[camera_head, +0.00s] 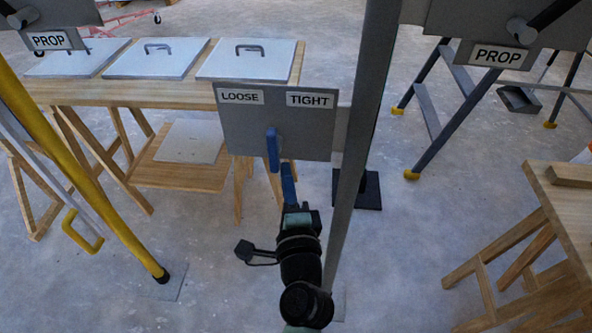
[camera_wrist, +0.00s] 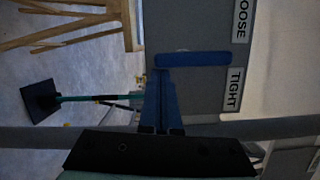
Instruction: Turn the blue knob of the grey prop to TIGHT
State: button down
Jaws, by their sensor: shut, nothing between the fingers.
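The grey prop (camera_head: 357,150) stands upright and carries a grey plate (camera_head: 312,142) labelled LOOSE at left and TIGHT at right. Its blue knob (camera_head: 272,148) is a bar that hangs nearly straight down, between the two labels. In the wrist view the knob (camera_wrist: 205,59) lies crosswise between the labels. My gripper (camera_head: 287,166) has its blue fingers together, empty, just right of the knob's lower end, on the TIGHT side. In the wrist view the fingertips (camera_wrist: 161,72) are close at the bar's end; I cannot tell if they touch it.
A yellow prop (camera_head: 85,185) stands at the left. Behind is a wooden trestle table (camera_head: 140,93) with several handled white panels. A wooden bench (camera_head: 570,215) is at the right. Dark trestle legs with yellow feet stand behind it. Floor between is open.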

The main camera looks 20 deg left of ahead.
jog(key=m, duration=0.2)
jog(key=a+m+t+b, duration=0.1)
jog(key=m, duration=0.1)
jog(key=a+f+m+b, duration=0.1)
jog(key=m, duration=0.1)
jog(key=shift+s+a, duration=0.1)
jog(key=shift+s, duration=0.2)
jog(key=shift+r, duration=0.1)
jog(key=shift+b, duration=0.3)
